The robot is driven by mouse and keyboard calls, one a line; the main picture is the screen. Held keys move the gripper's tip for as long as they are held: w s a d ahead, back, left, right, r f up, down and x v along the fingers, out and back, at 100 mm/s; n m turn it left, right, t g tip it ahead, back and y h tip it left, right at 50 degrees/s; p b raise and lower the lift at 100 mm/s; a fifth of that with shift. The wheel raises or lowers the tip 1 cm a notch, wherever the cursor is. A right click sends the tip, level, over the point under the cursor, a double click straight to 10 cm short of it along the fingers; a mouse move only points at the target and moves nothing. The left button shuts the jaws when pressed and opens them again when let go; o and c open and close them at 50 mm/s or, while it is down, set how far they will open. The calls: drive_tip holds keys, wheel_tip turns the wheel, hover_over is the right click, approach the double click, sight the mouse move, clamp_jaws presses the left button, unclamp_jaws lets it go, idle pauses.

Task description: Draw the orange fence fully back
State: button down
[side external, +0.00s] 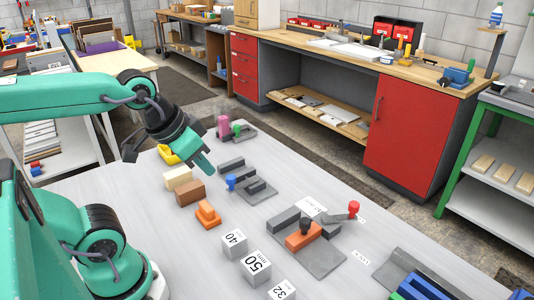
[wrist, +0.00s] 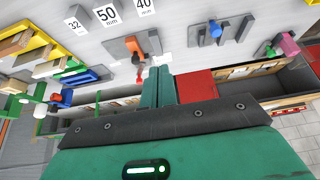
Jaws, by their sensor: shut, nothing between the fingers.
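The orange fence (side external: 303,236) is a block on a grey base plate (side external: 318,262), beside a grey bar (side external: 284,220). A grey lever with a red knob (side external: 353,208) lies across the same fixture. The fence also shows in the wrist view (wrist: 132,45), beyond my fingertips. My gripper (side external: 206,166) is shut and empty, raised above the table, well to the left of and behind the fence in the side view. In the wrist view its green fingers (wrist: 158,83) are together. I cannot tell the fence's exact travel position.
A second fixture with a blue knob (side external: 231,182) stands between my gripper and the fence. A loose orange piece (side external: 208,214), a brown block (side external: 190,192) and number cubes (side external: 255,266) lie nearby. A grey and blue fixture (side external: 418,284) is at the front right.

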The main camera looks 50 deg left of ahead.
drive_tip(key=c, duration=1.3)
unclamp_jaws()
drive_tip(key=shift+w, duration=0.15)
drive_tip(key=shift+o, duration=0.8)
drive_tip(key=shift+w+d+r, duration=0.1)
drive_tip(key=shift+w+d, duration=0.1)
drive_tip(key=shift+w, duration=0.3)
drive_tip(key=m+g, duration=0.3)
drive_tip(key=g, duration=0.2)
approach(306, 221)
drive_tip(key=shift+w+a, duration=0.1)
drive_tip(key=shift+a, duration=0.1)
drive_tip(key=shift+w+d+f+g, duration=0.2)
drive_tip(key=shift+f+g, duration=0.1)
drive_tip(key=shift+f, duration=0.15)
drive_tip(key=shift+f, duration=0.1)
drive_tip(key=shift+f, duration=3.8)
